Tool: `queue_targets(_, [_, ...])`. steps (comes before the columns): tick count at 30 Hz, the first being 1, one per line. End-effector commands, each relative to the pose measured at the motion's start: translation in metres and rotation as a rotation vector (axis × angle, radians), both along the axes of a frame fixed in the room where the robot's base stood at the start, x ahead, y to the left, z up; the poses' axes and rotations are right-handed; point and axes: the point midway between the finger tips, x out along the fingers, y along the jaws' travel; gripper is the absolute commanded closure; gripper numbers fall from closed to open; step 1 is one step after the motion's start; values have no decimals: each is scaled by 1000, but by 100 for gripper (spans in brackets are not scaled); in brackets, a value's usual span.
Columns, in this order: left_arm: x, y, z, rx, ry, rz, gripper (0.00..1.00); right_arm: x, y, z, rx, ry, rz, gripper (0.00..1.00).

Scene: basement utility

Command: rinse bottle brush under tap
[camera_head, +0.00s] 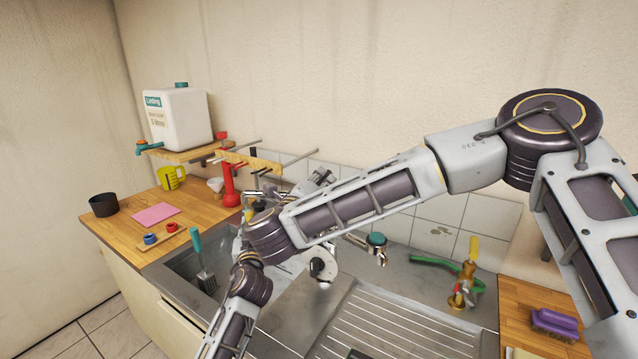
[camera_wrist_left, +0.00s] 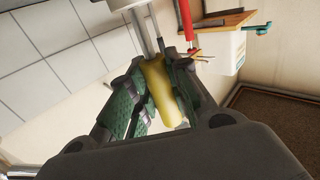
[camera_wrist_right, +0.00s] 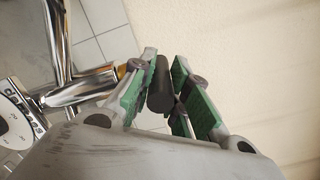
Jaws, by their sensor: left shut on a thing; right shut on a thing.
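In the head view my right arm hides most of this hand, and a bit of yellow (camera_head: 248,214) shows beside the arm. My right gripper (camera_wrist_right: 162,88) is shut on a dark, round bar end (camera_wrist_right: 159,86); I cannot tell what it belongs to. The chrome tap (camera_head: 377,252) with a teal knob is over the sink. I see no clear water stream.
A teal-handled brush (camera_head: 203,264) stands in the sink (camera_head: 178,266). A red tool (camera_head: 230,186) is near the wooden peg rack (camera_head: 250,160). A white container (camera_head: 180,120) is on a shelf. A brass tap (camera_head: 464,283) and purple brush (camera_head: 554,323) are right. The drainboard (camera_head: 375,325) looks mostly clear.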

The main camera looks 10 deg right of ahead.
Motion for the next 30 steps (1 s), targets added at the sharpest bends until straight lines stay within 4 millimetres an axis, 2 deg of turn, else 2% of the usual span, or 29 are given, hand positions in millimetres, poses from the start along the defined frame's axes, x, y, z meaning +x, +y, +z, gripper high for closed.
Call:
queue_targets(12, [0,0,0,0,0,0,100,-4,-5,-3,1,6,114,100])
queue_targets(24, [0,0,0,0,0,0,100,-4,-5,-3,-1,8,126,100])
queue_targets(25, [0,0,0,0,0,0,100,-4,-5,-4,-1,8,126,79])
queue_targets(30, [0,0,0,0,0,0,100,-4,-5,-4,-1,7,125,59])
